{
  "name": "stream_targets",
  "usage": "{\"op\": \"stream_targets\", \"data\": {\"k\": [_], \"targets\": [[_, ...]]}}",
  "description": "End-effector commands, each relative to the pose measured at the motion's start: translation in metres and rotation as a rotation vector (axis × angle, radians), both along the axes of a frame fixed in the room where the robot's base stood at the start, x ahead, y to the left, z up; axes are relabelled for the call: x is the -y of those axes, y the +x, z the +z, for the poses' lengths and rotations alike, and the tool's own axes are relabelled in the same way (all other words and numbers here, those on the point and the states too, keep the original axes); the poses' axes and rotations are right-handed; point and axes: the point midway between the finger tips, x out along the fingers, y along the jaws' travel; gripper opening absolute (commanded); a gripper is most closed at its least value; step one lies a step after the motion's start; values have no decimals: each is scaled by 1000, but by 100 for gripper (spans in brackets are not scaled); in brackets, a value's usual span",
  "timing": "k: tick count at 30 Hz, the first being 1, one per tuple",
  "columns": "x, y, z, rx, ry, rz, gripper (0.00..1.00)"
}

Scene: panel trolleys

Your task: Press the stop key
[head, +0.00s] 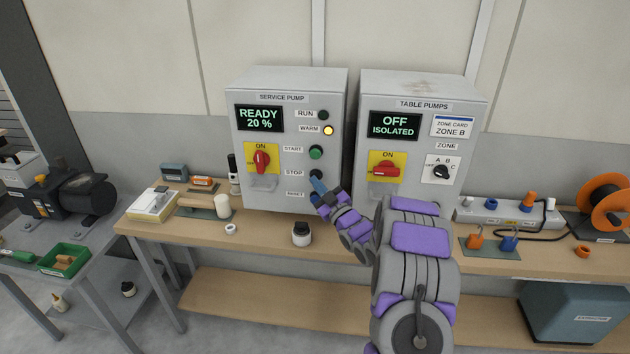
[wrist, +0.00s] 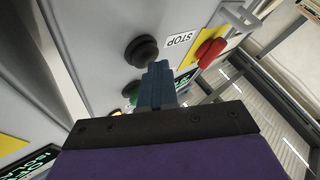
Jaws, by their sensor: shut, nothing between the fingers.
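The service pump panel (head: 290,95) is a grey box on the bench. Its black round stop key (head: 316,175) is beside the STOP label (head: 294,173), below the green start key (head: 316,152). In the wrist view the stop key (wrist: 141,51) shows beside its upside-down STOP label (wrist: 179,40). My gripper (head: 318,187) is shut and empty, its blue fingertips just below the stop key in the head view. In the wrist view the fingertips (wrist: 160,68) lie close beside the key; I cannot tell whether they touch it. The display (head: 259,118) reads READY 20 %.
The WARM lamp (head: 328,131) is lit yellow and the RUN lamp (head: 323,115) is dark. A red rotary switch (head: 262,160) is left of the keys. The table pumps panel (head: 420,95) stands close on the right, reading OFF ISOLATED. A small jar (head: 301,236) stands on the bench.

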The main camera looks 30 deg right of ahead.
Motion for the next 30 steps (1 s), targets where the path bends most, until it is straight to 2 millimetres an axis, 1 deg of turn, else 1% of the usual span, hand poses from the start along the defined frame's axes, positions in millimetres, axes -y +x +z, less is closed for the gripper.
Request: {"op": "stream_targets", "data": {"k": [13, 25, 30], "targets": [[-12, -18, 1, 1, 0, 0, 0], [-13, -20, 1, 0, -1, 0, 0], [-18, -28, 0, 0, -1, 0, 0]]}}
